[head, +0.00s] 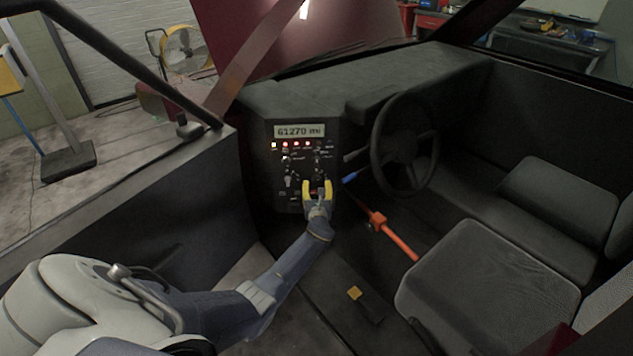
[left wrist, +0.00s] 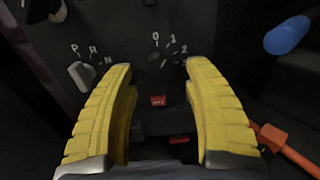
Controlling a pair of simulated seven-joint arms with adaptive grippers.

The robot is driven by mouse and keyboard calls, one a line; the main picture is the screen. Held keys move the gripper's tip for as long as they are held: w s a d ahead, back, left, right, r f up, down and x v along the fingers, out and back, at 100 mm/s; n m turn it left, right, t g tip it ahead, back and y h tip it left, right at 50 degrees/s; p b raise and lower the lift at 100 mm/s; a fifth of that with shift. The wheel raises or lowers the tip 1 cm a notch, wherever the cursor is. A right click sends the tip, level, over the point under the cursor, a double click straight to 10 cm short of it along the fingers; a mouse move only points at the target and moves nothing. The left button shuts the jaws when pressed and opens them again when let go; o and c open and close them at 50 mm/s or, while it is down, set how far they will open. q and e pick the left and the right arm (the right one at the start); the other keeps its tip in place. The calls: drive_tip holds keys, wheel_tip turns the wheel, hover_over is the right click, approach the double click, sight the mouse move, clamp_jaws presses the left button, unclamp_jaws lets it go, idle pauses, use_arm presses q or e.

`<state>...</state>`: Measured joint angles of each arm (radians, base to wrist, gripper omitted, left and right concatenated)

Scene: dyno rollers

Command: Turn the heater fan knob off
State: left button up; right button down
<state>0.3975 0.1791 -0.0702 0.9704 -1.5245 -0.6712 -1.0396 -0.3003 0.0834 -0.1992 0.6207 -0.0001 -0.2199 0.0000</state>
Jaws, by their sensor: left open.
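The heater fan dial, marked 0, 1, 2 (left wrist: 166,52), is on the dark dash panel in the left wrist view. Its knob is dark and hard to make out against the panel, so I cannot tell where it points. My left gripper (head: 317,186) is at the lower part of the console in the head view, its yellow fingers hiding some of the panel. In the left wrist view, the left gripper (left wrist: 160,66) is open, with its fingertips on either side of the dial's lower area. I cannot tell whether they touch the panel. My right gripper is not in view.
A pale selector knob marked P, R, N (left wrist: 82,76) is left of the fingers. A red button (left wrist: 158,100) shows between them. A blue-tipped lever (head: 350,177), orange lever (head: 390,231) and steering wheel (head: 404,145) are on the right. The mileage display (head: 299,131) is above.

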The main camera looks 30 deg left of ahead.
sight(316, 181)
use_arm(q)
drive_tip(key=shift+x, duration=1.8)
drive_tip(key=shift+o, duration=0.2)
clamp_jaws()
